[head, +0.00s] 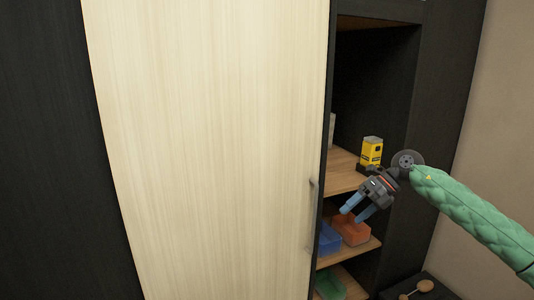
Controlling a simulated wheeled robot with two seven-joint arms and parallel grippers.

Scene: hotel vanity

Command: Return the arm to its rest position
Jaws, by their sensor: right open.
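My right arm (470,211) comes in from the right edge in a green padded sleeve. My right gripper (357,209) is open and empty, its blue fingers pointing down and left in front of the open shelves. It overlaps the view of the shelf holding an orange box, and I cannot tell its exact distance from it. My left gripper is not in view.
A pale wooden door (215,140) with a handle fills the middle. On the shelves (342,172) are a yellow and black item (370,153), a blue bin (328,240), an orange bin (351,231) and a green bin (329,285). A wall (492,130) stands at right.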

